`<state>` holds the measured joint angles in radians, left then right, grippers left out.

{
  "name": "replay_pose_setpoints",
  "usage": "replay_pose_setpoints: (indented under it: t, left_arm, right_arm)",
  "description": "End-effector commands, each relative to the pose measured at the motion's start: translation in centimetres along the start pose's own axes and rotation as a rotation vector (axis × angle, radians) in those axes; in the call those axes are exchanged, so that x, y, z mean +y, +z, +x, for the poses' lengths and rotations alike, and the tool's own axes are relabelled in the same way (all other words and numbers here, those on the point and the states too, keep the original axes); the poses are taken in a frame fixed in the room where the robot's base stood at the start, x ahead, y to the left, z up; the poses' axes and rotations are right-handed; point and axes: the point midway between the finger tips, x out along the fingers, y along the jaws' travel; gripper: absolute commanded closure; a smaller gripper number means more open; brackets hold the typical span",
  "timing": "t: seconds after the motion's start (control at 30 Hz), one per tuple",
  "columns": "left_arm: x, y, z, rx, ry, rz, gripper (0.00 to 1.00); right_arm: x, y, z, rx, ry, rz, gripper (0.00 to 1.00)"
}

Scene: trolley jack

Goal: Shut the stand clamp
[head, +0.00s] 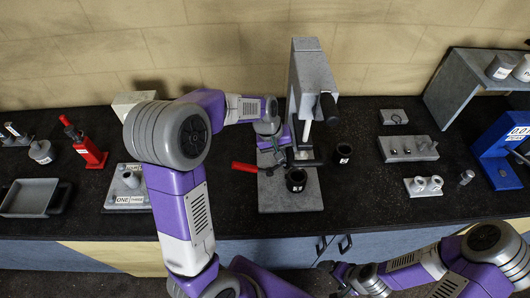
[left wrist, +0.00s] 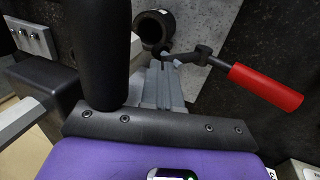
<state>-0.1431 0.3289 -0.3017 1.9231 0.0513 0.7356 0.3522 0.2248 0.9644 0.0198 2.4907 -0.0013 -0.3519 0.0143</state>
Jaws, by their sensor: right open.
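The stand clamp shows by its red handle (head: 244,167) on the left of the grey press stand (head: 290,196). The handle lies out to the left, low over the base plate. In the left wrist view the red handle (left wrist: 265,88) sticks out to the right on a dark arm. My left gripper (head: 280,150) is at the stand, just right of the handle and apart from its red grip. Its fingers are partly hidden in the head view, and their opening is unclear in both views. My right gripper (head: 338,276) is open and empty in front of the bench.
The press column (head: 305,80) with a black lever grip (head: 328,106) rises close to my left gripper. A black ring (head: 296,180) sits on the base and another black cup (head: 342,153) beside it. A red tool (head: 88,148) stands left; a blue frame (head: 495,150) stands right.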

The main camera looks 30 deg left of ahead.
Motion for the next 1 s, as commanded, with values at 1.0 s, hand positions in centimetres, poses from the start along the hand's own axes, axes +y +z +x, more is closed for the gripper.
replay_pose_setpoints:
  t: [1.0]
  left_arm:
    - [1.9,-0.4,-9.9,0.002,0.004,0.013,1.0]
  right_arm:
    - [-0.6,0.1,-1.6,0.0,0.0,0.0,0.0]
